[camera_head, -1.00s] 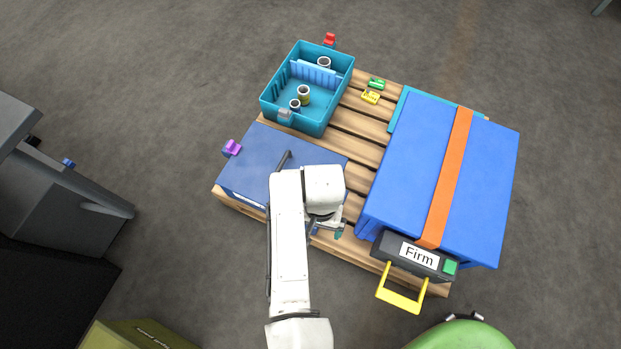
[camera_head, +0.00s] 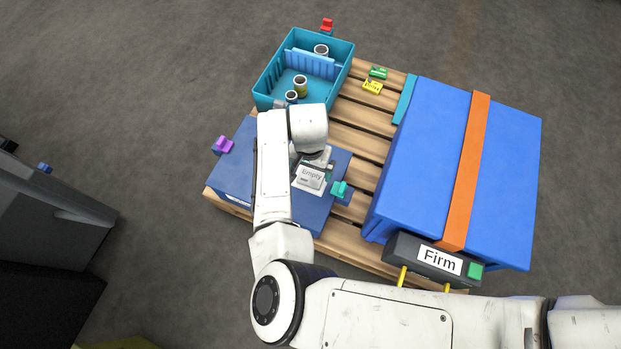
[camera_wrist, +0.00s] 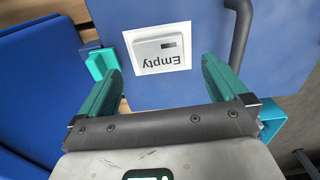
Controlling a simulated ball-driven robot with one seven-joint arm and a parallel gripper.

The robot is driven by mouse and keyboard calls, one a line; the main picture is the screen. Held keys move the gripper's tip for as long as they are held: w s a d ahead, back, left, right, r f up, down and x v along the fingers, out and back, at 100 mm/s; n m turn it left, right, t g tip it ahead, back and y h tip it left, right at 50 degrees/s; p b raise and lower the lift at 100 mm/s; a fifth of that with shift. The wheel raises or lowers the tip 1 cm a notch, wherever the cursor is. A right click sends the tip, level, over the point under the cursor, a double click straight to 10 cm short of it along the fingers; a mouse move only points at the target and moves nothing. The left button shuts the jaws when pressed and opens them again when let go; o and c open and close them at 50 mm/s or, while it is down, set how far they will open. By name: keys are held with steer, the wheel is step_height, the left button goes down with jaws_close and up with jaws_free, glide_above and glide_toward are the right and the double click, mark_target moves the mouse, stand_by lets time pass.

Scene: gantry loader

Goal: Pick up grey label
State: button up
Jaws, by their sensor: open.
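A small grey piece, likely the grey label (camera_head: 279,103), shows at the near corner of the teal crate (camera_head: 263,84) in the head view, partly hidden by my arm.
A teal clip (camera_head: 340,188) sits at the box's right edge and a purple clip (camera_head: 223,145) at its left. Cups stand in the crate. Green (camera_head: 378,72) and yellow (camera_head: 372,87) clips lie on the pallet. A large blue case (camera_head: 430,150) stands right.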

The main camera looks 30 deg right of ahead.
mark_target(310, 180)
step_height(310, 180, down, 6)
steer(key=b, duration=0.3)
steer(key=shift+s+a+r, duration=0.1)
steer(key=shift+s+r, duration=0.05)
steer(key=shift+r, duration=0.1)
steer(key=shift+c, duration=0.3)
steer(key=c, duration=1)
step_height(310, 180, up, 14)
steer(key=p, duration=0.9)
steer(key=shift+p, duration=0.3)
